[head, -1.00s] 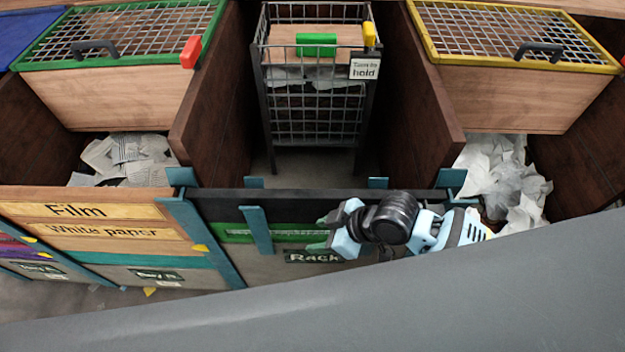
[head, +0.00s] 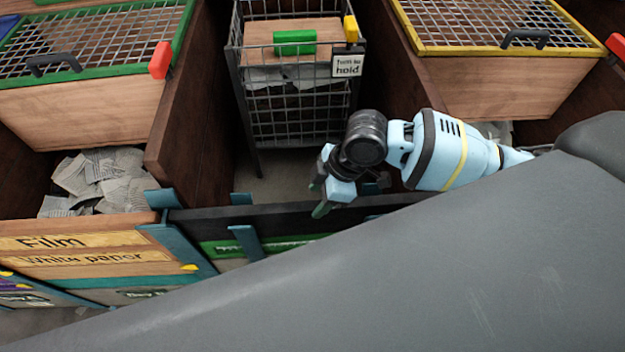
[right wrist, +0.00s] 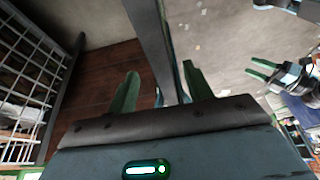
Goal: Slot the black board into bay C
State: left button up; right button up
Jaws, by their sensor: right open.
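A black board (head: 208,216) spans the front of the middle bay, behind teal uprights (head: 243,238). Its right part is hidden by my arm. No letter C shows, so I cannot tell which bay is C. My right gripper (head: 318,197) is over the board's top edge. In the right wrist view its green fingers (right wrist: 160,78) are apart, with a dark grey strip, seemingly the board's edge (right wrist: 152,35), running between them. I cannot tell whether they touch it. Another gripper with green fingers, seemingly my left (right wrist: 262,70), shows at the right of the wrist view.
A wire cage cart (head: 300,110) with a sign (head: 347,66) stands inside the middle bay. Brown partitions (head: 200,110) flank it. Paper (head: 98,178) lies in the left bay. The bay floor before the cart is clear.

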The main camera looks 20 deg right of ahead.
aim_at(306, 212)
jog(key=shift+w, duration=0.15)
jog(key=shift+s+f, duration=0.15)
jog(key=shift+s, duration=0.05)
jog(key=shift+a+f, duration=0.2)
jog(key=shift+f, duration=0.15)
jog(key=x, duration=0.6)
jog(key=shift+w+a+f+b, duration=0.15)
jog(key=shift+f+b, duration=0.1)
jog(key=shift+b, duration=0.1)
pick_arm(q)
jog(key=shift+s+f, duration=0.55)
jog(key=shift+s, duration=0.1)
pick_arm(e)
grip_shut()
